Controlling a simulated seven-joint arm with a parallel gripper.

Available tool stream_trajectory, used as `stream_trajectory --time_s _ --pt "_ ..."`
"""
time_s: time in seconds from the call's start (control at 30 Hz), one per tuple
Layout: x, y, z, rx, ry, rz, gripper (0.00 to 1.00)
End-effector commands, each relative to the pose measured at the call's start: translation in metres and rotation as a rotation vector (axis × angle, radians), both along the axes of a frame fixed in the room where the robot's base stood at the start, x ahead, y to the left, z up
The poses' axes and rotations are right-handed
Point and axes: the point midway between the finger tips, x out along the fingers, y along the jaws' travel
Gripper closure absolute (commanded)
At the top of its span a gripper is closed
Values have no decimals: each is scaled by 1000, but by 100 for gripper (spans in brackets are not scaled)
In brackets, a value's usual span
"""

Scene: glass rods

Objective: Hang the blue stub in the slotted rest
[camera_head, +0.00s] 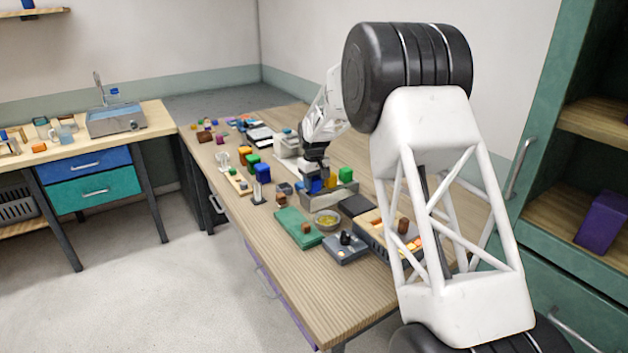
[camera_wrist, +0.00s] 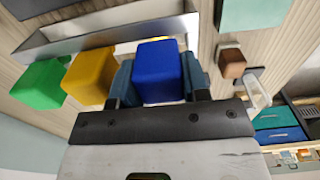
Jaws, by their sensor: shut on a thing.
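The blue stub (camera_wrist: 158,72) is a saturated blue block in the wrist view. It sits between the two fingers of my gripper (camera_wrist: 160,78), which are shut on it. In the head view my gripper (camera_head: 315,183) is low over the table beside a grey metal trough (camera_head: 330,198). The trough's wall also shows in the wrist view (camera_wrist: 110,35), just beyond the stub; I cannot tell whether they touch. I cannot make out with certainty which thing is the slotted rest. A small grey upright stand (camera_head: 258,197) is left of my gripper, but any slot is too small to see.
A yellow block (camera_wrist: 90,74) and a green block (camera_wrist: 40,85) stand close beside my gripper. A brown block (camera_wrist: 232,62) is on the other side.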

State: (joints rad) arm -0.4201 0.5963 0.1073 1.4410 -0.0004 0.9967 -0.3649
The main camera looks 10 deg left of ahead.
Motion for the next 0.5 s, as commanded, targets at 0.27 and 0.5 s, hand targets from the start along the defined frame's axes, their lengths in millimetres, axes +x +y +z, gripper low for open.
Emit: stream_trajectory --time_s 0.27,0.5 --pt "0 0 -1 0 0 0 85" --pt "0 0 -1 0 0 0 32"
